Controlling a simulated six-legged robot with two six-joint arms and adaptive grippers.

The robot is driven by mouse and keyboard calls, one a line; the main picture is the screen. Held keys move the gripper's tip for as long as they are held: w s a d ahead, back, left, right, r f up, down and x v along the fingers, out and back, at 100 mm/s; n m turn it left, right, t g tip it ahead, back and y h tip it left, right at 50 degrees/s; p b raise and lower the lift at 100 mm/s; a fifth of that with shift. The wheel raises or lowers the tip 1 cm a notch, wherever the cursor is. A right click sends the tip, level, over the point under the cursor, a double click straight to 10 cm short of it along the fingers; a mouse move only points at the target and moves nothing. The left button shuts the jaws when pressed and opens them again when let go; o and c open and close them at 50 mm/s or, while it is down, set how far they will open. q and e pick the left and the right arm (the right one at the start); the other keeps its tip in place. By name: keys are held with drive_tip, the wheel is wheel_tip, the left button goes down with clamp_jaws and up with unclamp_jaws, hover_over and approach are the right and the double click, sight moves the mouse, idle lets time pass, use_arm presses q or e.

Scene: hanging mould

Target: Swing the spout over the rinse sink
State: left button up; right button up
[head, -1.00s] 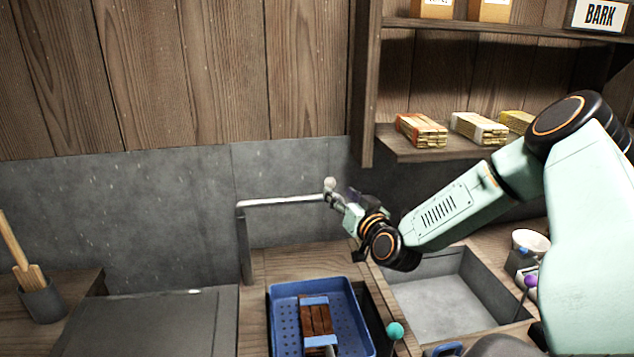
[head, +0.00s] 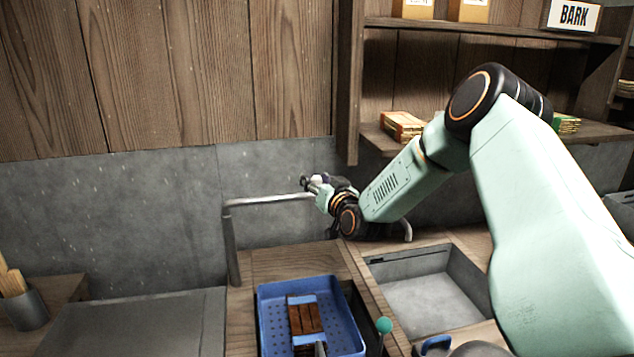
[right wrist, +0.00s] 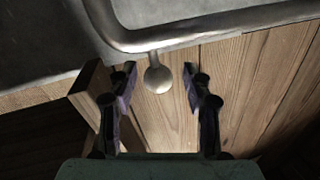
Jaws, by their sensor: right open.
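The spout (head: 268,200) is a grey metal pipe. It rises from the counter at the left, bends, runs right behind my right gripper, and its downturned end shows right of my wrist, near the back of the rinse sink (head: 430,305). I cannot tell whether that end is over the basin. My right gripper (head: 310,182) is open at the pipe. In the right wrist view, the spout's round knob (right wrist: 158,78) sits between the open fingers of the gripper (right wrist: 159,67), with gaps on both sides. The knob is hidden in the head view. My left gripper is not in view.
A blue perforated tray (head: 350,325) with brown blocks stands left of the sink. A teal ball-topped stick (head: 384,326) rises between them. A wooden shelf (head: 490,32) hangs above at the right. A holder with wooden sticks (head: 25,310) stands at far left.

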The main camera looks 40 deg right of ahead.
drive_tip(key=shift+w+d+f, duration=0.2)
drive_tip(key=shift+w+f, duration=0.05)
drive_tip(key=shift+c, duration=1.4)
drive_tip(key=shift+s+a+r, duration=0.15)
drive_tip(key=shift+s+r, duration=0.15)
drive_tip(key=c, duration=0.4)
drive_tip(key=shift+w+f, duration=0.1)
clamp_jaws()
